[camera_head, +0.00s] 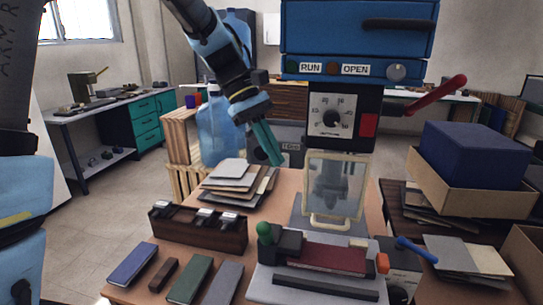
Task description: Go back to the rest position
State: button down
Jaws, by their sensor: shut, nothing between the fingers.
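My gripper (267,142) is in the upper middle of the head view, at the end of my raised blue and black arm. It points down, with its teal fingers close together and nothing between them. It hangs above and behind the stack of grey boards (238,178), apart from it. The blue press machine (358,35) stands to its right, with a dial (330,117) and a red lever (437,95). A clear guard (333,188) hangs below the press head. A dark red cover (326,257) lies on the press bed.
The wooden table (143,290) holds a dark rack (197,232) and several small covers, among them a blue one (132,263) and a green one (190,279). A box with a blue block (474,155) stands at right. Open floor (100,205) shows at left.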

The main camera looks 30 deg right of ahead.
jog(key=w+a+f+t+y, duration=0.1)
jog(key=w+a+f+t, duration=0.2)
jog(key=a, duration=0.6)
jog(key=w+a+f+t, duration=0.1)
jog(key=w+a+f, duration=0.3)
jog(key=a, duration=0.4)
jog(key=a+f+t+y, duration=0.1)
jog(key=a+f, duration=0.1)
jog(key=a, duration=0.7)
jog(key=s+a+f+m+t+y, duration=0.1)
jog(key=a+f+t, duration=0.1)
jog(key=a, duration=0.7)
jog(key=shift+s, duration=0.25)
jog(key=shift+f, duration=0.1)
